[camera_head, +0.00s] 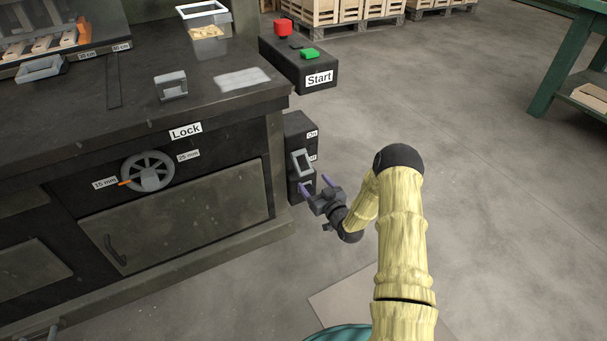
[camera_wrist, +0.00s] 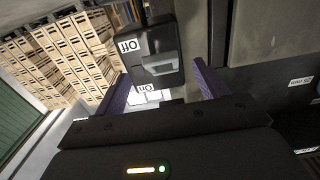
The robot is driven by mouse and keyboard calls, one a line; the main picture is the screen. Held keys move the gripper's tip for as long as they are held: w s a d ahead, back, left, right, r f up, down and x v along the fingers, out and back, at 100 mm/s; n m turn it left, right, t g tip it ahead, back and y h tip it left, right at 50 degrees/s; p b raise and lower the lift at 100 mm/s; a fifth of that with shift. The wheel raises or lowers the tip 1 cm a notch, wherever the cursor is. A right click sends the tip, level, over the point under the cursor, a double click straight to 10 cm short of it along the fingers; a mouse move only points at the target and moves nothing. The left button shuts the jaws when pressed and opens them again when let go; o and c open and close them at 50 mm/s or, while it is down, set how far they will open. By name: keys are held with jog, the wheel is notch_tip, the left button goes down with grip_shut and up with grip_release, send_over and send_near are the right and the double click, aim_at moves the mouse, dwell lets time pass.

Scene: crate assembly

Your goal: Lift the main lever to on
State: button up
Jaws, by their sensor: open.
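The main lever (camera_head: 301,162) is a grey loop handle on the front of a black switch box (camera_head: 299,128) at the right end of the workbench. An "On" label (camera_head: 312,134) is at the box's upper part, and the handle sits below it. In the wrist view the lever handle (camera_wrist: 163,66) shows between the fingers, near an "Off" label (camera_wrist: 131,45). My gripper (camera_head: 315,185), with purple fingers, is open just below and right of the handle. The wrist view shows the open gripper (camera_wrist: 162,72) with nothing clamped; contact with the handle cannot be told.
The workbench (camera_head: 200,105) fills the left, with a "Lock" wheel (camera_head: 148,172) and a cabinet door on its front. A Start button box (camera_head: 300,65) stands beyond the switch box. Wooden crates (camera_head: 340,10) stand at the back.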

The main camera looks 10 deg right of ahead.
jog(key=b+x, duration=0.3)
jog(key=x, duration=0.5)
jog(key=shift+w, duration=0.2)
jog(key=shift+a, duration=0.1)
jog(key=c, duration=1.4)
